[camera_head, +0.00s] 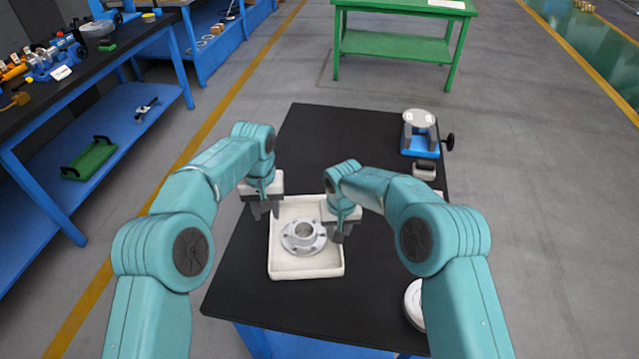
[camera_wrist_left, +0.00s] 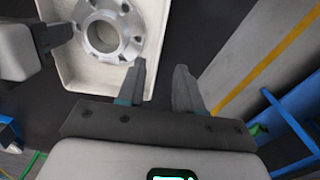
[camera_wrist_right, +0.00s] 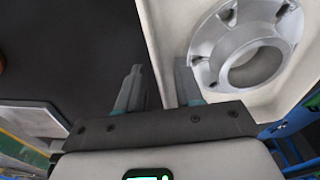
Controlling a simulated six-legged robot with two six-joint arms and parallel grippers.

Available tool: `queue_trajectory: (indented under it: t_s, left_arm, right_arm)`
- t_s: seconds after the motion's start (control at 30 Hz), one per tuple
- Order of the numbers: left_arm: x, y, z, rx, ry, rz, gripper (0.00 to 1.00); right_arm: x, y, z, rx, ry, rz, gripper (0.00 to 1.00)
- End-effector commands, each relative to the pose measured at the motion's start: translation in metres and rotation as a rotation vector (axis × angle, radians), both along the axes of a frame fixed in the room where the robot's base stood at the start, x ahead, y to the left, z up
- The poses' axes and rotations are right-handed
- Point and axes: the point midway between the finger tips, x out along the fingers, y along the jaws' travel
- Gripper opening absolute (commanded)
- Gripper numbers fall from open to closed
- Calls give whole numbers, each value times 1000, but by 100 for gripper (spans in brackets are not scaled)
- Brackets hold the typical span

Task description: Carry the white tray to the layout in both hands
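The white tray (camera_head: 306,271) is a shallow square dish lying on the black table top. A grey metal flanged part (camera_head: 303,236) with a central bore and bolt holes sits in it. My left gripper (camera_head: 265,213) is open at the tray's left rim; in the left wrist view its fingers (camera_wrist_left: 160,66) lie either side of the rim. My right gripper (camera_head: 337,236) is open at the tray's right rim; in the right wrist view its fingers (camera_wrist_right: 158,64) also lie either side of the rim. Contact with the rim cannot be told. No layout can be clearly identified.
On the black table (camera_head: 330,135), a blue-and-grey fixture (camera_head: 419,132) with a black knob stands at the far right. A small grey block (camera_head: 425,169) lies before it. A round white item (camera_head: 414,300) is partly behind my right arm. The table's far middle is clear.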

Motion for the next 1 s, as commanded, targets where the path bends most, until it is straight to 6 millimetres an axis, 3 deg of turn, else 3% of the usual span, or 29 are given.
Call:
queue_trajectory:
  t_s: [0.13, 0.33, 0.7, 0.83, 1.0]
  left_arm:
    - [0, 0, 22, 0, -2, 1, 35]
    - [0, 0, 31, 0, 0, 1, 35]
    - [0, 0, 30, 0, 0, 1, 35]
    - [0, 0, 30, 0, 0, 1, 35]
    - [0, 1, 30, 0, 0, 1, 35]
  right_arm:
    - [0, 0, 0, 0, 0, 0, 35]
    - [0, 0, 10, 1, -3, 0, 35]
    - [-10, 0, 89, 1, -4, 0, 35]
    - [-12, 0, 108, 1, -2, 0, 35]
    - [-14, 0, 118, 0, 0, 1, 35]
